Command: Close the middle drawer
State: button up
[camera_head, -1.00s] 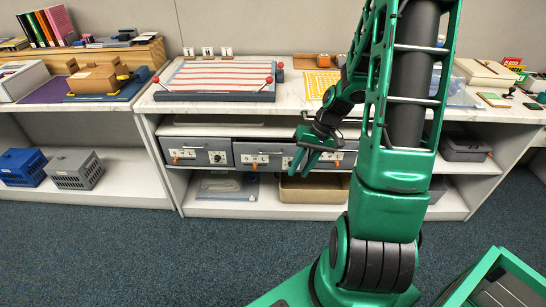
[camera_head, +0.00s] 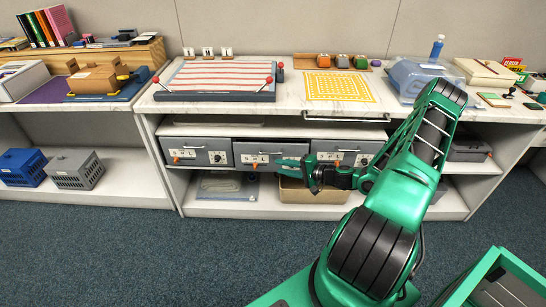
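The middle drawer (camera_head: 259,148) is the centre one of three grey drawers under the counter. It has a white label plate and an orange handle low on its front. How far it stands out is too small to tell. My gripper (camera_head: 281,168) is in front of its lower right part, with the green fingers pointing left. The fingers hide part of the front. I cannot tell whether they touch it or how far apart they are.
The left drawer (camera_head: 190,150) and right drawer (camera_head: 335,150) sit on either side. A tan bin (camera_head: 305,192) stands on the shelf below. A pale handle bar (camera_head: 345,118) runs along the counter front above.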

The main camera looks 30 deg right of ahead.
jog(key=w+d+f+m+t+h, duration=0.1)
jog(key=d+f+m+t+h, duration=0.15)
jog(key=d+m, duration=0.2)
jog(key=r+x, duration=0.1)
jog(key=x, duration=0.9)
jog(key=shift+w+d, duration=0.25)
jog(key=shift+w, duration=0.15)
jog(key=shift+h, duration=0.25)
grip_shut()
jog(key=shift+s+f, duration=0.1)
dwell(0.6)
